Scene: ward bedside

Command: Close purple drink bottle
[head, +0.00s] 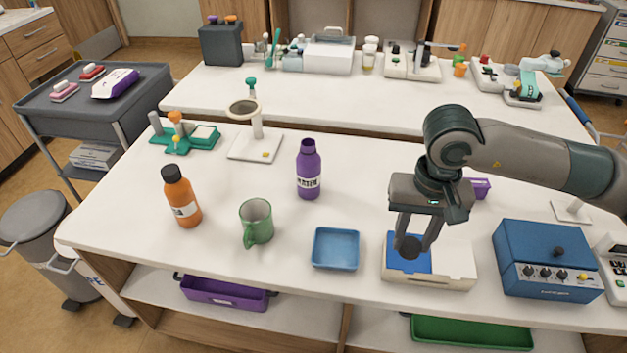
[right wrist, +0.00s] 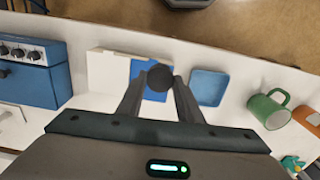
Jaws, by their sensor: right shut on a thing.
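The purple drink bottle (head: 308,172) stands upright on the white table, with a bare purple neck and no cap on top. My right gripper (head: 409,244) is shut on a dark round cap (head: 407,247), held above the blue pad of a white tray. In the right wrist view the cap (right wrist: 160,77) sits between the fingertips of the right gripper (right wrist: 160,82). The bottle is to the left of and farther back than the gripper in the head view. The purple bottle does not show in the right wrist view. My left gripper is not in view.
An orange bottle (head: 181,197) with a black cap, a green mug (head: 256,222) and a blue dish (head: 336,248) stand left of the gripper. A white tray (head: 456,266) lies below it, and a blue box (head: 548,262) with knobs stands to the right.

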